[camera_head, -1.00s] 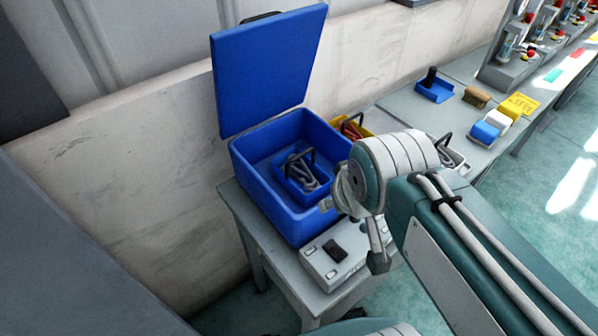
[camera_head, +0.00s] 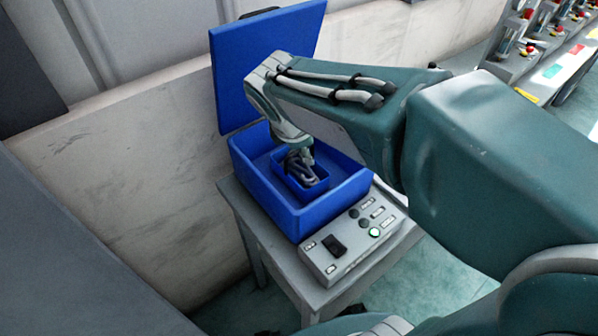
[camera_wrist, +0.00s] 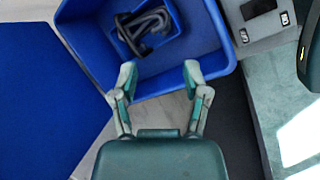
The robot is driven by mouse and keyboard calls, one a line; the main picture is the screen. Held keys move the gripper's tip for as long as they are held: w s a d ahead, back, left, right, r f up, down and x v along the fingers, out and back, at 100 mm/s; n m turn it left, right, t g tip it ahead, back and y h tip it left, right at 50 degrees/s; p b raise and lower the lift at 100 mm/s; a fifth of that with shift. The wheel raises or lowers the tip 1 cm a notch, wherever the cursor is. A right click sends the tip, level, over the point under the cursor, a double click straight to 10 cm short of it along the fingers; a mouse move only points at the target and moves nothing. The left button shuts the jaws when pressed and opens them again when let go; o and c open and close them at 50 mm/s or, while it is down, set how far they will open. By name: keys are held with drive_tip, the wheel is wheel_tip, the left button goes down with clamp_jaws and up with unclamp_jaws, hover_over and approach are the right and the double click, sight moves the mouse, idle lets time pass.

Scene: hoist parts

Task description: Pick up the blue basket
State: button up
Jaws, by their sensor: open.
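The small blue basket (camera_head: 307,189) stands inside a larger open blue box (camera_head: 262,188) and holds grey looped pieces. My gripper (camera_head: 300,160) reaches down over the basket in the head view and partly covers it. In the wrist view, my gripper (camera_wrist: 160,73) is open, with its two fingers spread and nothing between them. The basket's dark contents show beyond the fingertips, near the top of that view, inside the blue box (camera_wrist: 205,45). Whether a finger touches the basket cannot be told.
The box's raised blue lid (camera_head: 235,75) stands behind it, near my arm. A grey control box (camera_head: 340,255) with a lit green button sits in front on the grey table (camera_head: 232,195).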

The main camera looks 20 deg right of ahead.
drive_tip(key=w+a+f+n+h, duration=0.2)
drive_tip(key=w+a+f+n, duration=0.15)
drive_tip(key=w+n, duration=0.45)
hover_over(299, 165)
drive_tip(key=s, duration=0.1)
drive_tip(key=shift+n, duration=0.3)
wheel_tip(299, 165, down, 8)
drive_tip(key=shift+s+a+f, duration=0.1)
drive_tip(key=shift+a+f, duration=0.05)
drive_tip(key=shift+f, duration=0.1)
clamp_jaws()
